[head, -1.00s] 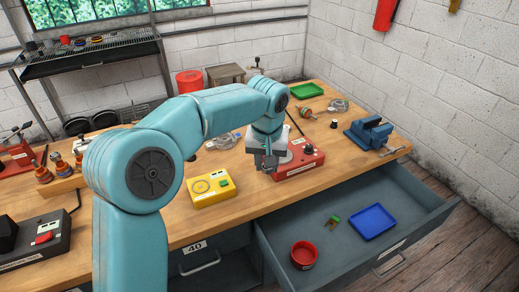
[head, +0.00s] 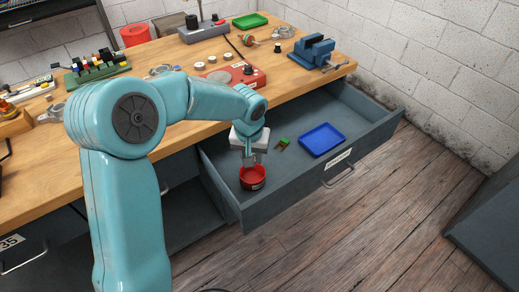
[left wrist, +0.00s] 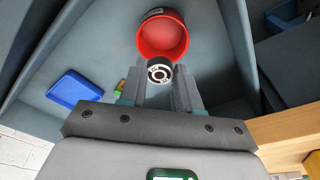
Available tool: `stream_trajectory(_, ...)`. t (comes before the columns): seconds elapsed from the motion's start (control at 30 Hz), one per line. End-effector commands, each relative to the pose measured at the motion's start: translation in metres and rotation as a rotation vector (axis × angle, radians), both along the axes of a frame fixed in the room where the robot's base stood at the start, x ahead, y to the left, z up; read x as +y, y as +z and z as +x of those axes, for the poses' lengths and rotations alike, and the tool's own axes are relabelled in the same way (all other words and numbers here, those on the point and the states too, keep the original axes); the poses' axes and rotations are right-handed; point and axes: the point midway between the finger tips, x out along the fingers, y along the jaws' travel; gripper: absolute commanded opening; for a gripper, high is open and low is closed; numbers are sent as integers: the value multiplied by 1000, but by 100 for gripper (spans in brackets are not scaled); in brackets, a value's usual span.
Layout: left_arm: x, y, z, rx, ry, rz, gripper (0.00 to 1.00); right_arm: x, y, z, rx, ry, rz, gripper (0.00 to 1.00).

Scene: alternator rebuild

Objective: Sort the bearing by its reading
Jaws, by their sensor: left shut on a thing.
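My left gripper (head: 250,160) is over the open drawer and shut on the bearing (left wrist: 159,73), a small dark ring with a light face. In the left wrist view the bearing sits between the two fingertips, just beside the rim of the red round bin (left wrist: 163,36). In the head view the red bin (head: 253,178) stands in the drawer's near left part, below my left gripper. A blue tray (head: 322,139) lies further right in the drawer; it also shows in the left wrist view (left wrist: 75,88). My right gripper is not in view.
The drawer (head: 285,187) is pulled out. A small green thing (head: 284,142) lies in it between bin and tray. On the bench are a red tester (head: 231,78), a blue vise (head: 313,50) and a green tray (head: 250,21). Free drawer floor surrounds the bin.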

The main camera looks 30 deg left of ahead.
Motion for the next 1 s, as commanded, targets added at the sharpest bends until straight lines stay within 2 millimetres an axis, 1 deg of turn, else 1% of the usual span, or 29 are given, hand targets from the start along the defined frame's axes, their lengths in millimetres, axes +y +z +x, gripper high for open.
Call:
stream_trajectory(0.23,3,-12,0,0,4,-1,0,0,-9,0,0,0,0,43)
stream_trajectory(0.6,-2,-46,2,0,0,0,0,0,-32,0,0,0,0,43)
stream_trajectory(0.73,-3,-50,2,-1,-1,1,0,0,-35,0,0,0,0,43)
stream_trajectory(1.0,-4,-50,2,-1,-1,0,0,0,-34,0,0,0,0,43)
